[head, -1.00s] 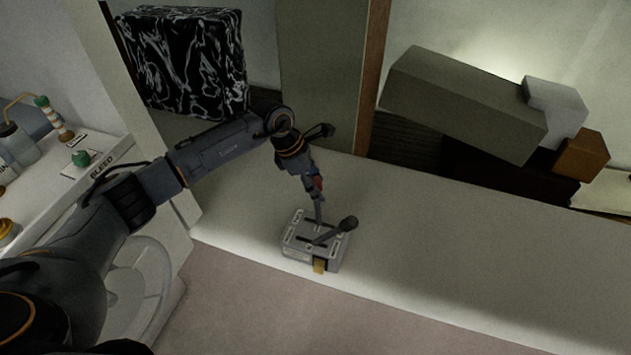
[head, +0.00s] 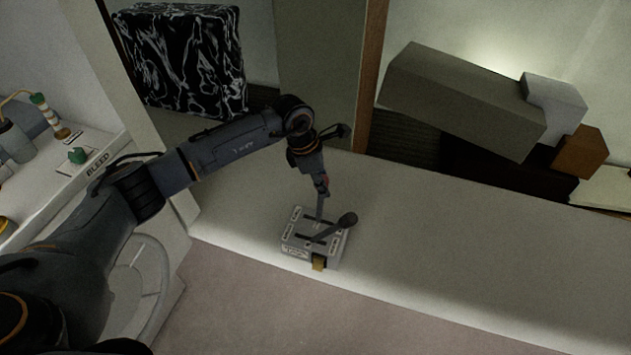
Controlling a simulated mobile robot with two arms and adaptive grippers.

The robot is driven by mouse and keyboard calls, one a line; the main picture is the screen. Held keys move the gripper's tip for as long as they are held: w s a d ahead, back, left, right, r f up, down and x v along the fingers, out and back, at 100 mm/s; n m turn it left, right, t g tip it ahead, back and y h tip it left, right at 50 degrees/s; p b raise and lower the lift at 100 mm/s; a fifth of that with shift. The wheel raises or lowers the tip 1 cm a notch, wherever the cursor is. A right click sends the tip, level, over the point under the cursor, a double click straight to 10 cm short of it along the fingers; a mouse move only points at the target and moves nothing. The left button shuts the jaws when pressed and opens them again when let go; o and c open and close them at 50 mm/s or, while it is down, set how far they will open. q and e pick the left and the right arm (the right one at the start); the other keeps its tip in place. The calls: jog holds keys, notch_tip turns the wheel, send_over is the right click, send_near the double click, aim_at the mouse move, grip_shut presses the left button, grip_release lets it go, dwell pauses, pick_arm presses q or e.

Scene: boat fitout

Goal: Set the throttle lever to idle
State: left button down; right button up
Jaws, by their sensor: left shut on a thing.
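The throttle box (head: 298,247) is a small grey control unit with slots and white labels on top, sitting on the pale ledge. Two levers rise from it. One lever (head: 335,228) leans to the right and ends in a dark round knob, free of the gripper. The other lever (head: 320,208) stands nearly upright at the far slot. My left gripper (head: 322,188) is above the box, shut on the top of this upright lever. Its fingertips are small and partly hidden. I cannot read the labels, so which lever is the throttle is unclear. My right gripper is not in view.
The pale ledge (head: 450,245) is clear to the right of the box. A panel marked BLEED (head: 97,165) with a green knob (head: 78,156) is at left. A black-and-white patterned block (head: 185,60) and a grey-green box (head: 460,100) stand behind.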

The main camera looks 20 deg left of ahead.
pick_arm(q)
jog(key=d+f+y+b, duration=0.2)
jog(key=d+b, duration=0.5)
jog(key=d, duration=0.1)
jog(key=shift+s+y, duration=0.25)
jog(key=shift+y, duration=0.05)
jog(key=shift+f, duration=0.15)
jog(key=c, duration=1.2)
grip_release()
jog(key=shift+o, duration=0.8)
jog(key=shift+d, duration=0.15)
jog(key=shift+w, duration=0.1)
